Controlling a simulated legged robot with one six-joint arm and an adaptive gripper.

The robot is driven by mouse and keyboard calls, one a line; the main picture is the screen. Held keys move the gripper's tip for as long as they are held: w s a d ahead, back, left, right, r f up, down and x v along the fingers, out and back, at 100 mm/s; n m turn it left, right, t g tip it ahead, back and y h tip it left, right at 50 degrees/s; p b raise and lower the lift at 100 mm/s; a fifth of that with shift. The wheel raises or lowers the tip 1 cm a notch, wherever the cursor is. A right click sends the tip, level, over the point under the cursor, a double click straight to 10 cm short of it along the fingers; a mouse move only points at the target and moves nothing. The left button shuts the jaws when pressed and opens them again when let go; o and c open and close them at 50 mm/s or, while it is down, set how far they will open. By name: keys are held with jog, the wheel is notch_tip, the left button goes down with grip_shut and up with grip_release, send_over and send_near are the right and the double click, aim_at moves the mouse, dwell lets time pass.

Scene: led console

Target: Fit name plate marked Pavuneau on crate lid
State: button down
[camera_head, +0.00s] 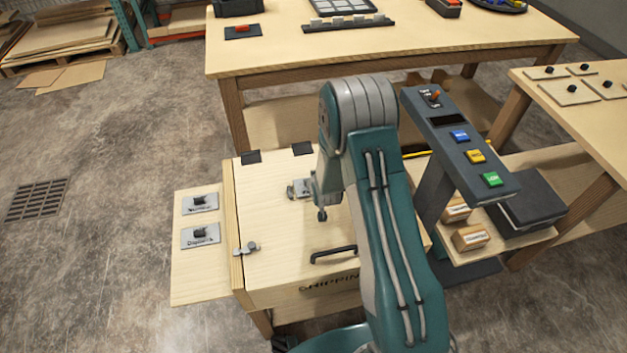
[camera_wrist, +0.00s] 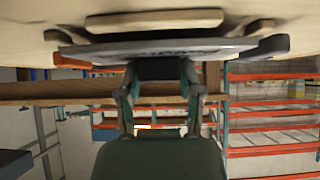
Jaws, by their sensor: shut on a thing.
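The crate lid (camera_head: 285,235) is pale wood, with a black handle near its front edge. A grey name plate (camera_head: 296,189) is over the lid's upper right part, partly hidden by my arm. It also shows edge-on in the wrist view (camera_wrist: 190,48), close to a pale wooden surface with raised wooden pieces. Its lettering cannot be read. My gripper (camera_wrist: 160,72) is shut on the plate's dark knob; in the head view the gripper (camera_head: 312,190) is mostly behind my arm. I cannot tell whether the plate touches the lid.
Two other knobbed plates (camera_head: 200,203) (camera_head: 200,235) lie on the side board left of the crate. A metal latch (camera_head: 246,249) sits at the lid's left edge. A button console (camera_head: 465,145) stands to the right. A long table (camera_head: 390,45) is behind.

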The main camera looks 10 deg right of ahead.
jog(key=shift+f, duration=0.5)
dwell(0.5)
jog(key=shift+c, duration=0.9)
grip_release()
jog(key=v, duration=1.2)
jog(key=shift+f, duration=0.1)
